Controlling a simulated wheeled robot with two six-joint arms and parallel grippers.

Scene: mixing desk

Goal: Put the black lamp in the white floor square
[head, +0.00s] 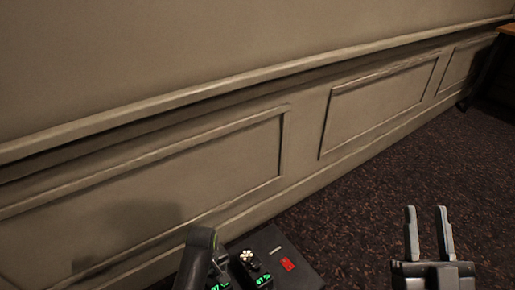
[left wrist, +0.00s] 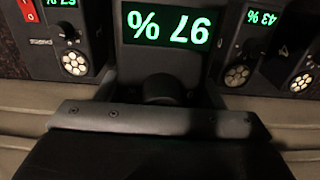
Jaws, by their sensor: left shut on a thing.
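A broad black shape (left wrist: 150,155), very close to the camera, fills the bottom of the left wrist view. My left arm comes in at the bottom of the head view, left of centre. My right gripper (head: 427,232) is open and empty at the lower right, fingers pointing up in the picture, above the carpet. The white floor square does not show.
A beige panelled wall (head: 225,165) with a baseboard runs slantwise across the head view, close to my left arm. Dark speckled carpet (head: 400,180) lies clear to the right. A dark-legged table with a wooden top (head: 508,30) shows at the upper right edge.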

